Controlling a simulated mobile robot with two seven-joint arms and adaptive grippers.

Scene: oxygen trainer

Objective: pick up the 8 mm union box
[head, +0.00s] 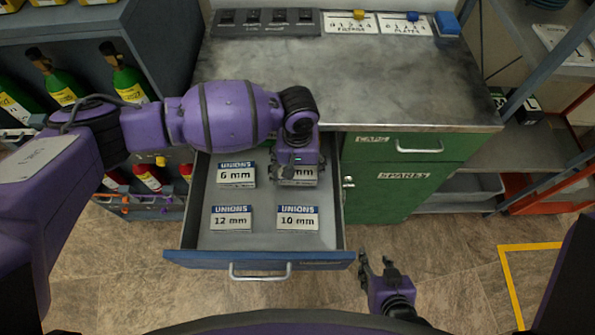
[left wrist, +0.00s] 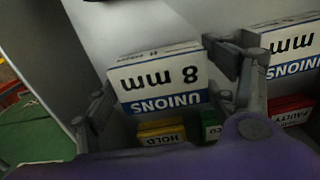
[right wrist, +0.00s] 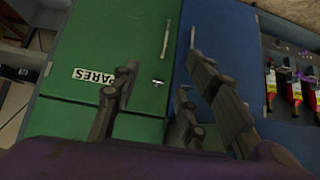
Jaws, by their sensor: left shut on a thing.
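The 8 mm union box (left wrist: 160,80) is white with a blue UNIONS band and lies between the left gripper's fingers in the left wrist view. In the head view the 8 mm box (head: 305,175) is mostly hidden under my left gripper (head: 297,172), at the back right of the open drawer (head: 255,242). My left gripper (left wrist: 165,105) is shut on this box. I cannot tell whether the box is clear of the drawer floor. My right gripper (head: 378,272) is open and empty in front of the green cabinet; it also shows in the right wrist view (right wrist: 165,95).
The drawer also holds a 6 mm box (head: 236,175), a 12 mm box (head: 231,218) and a 10 mm box (head: 298,218). Yellow HOLD (left wrist: 162,134) and red FAULTY (left wrist: 291,110) boxes show in the left wrist view. The worktop (head: 400,85) is largely clear.

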